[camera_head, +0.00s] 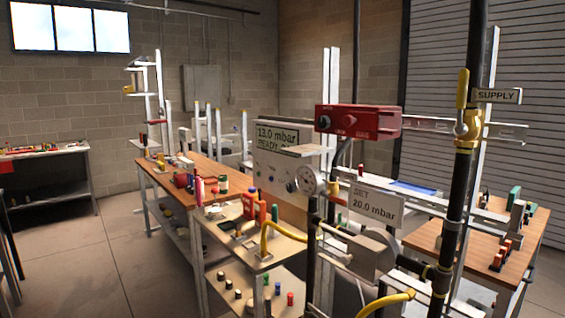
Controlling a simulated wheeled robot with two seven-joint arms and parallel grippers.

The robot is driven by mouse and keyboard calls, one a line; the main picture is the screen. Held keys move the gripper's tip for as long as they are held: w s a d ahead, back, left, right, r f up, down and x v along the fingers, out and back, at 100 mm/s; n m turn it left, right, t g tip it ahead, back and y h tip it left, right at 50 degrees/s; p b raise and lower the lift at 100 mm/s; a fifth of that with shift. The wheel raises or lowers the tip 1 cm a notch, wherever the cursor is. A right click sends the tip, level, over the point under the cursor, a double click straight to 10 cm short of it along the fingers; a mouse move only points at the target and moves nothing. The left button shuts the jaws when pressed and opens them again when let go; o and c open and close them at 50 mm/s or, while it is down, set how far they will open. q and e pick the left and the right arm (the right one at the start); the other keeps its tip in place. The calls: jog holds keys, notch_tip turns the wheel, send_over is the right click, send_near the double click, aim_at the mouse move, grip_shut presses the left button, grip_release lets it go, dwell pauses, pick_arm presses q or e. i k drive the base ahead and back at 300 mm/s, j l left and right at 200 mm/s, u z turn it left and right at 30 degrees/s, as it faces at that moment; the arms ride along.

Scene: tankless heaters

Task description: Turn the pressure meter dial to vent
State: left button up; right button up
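A pale grey panel (268,172) stands near the middle of the head view. Its display (278,135) reads "13.0 mbar" with "READY" below. A small dark knob (291,186) and a round white gauge (312,181) sit on or beside its lower right. A red box (385,122) with two knobs, one black (325,121) and one red (362,121), is mounted to the upper right. I cannot read the dial markings or tell which position any knob points to. No gripper can be made out in the view.
A black vertical pipe (461,180) with a yellow valve (467,125) and a "SUPPLY" tag (496,96) stands at the right. A "SET 20.0 mbar" sign (374,206) hangs in front. Workbenches with tools (170,177) stand behind. Open floor (90,262) lies at the left.

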aim_at(291, 186)
jog(key=i+j, duration=1)
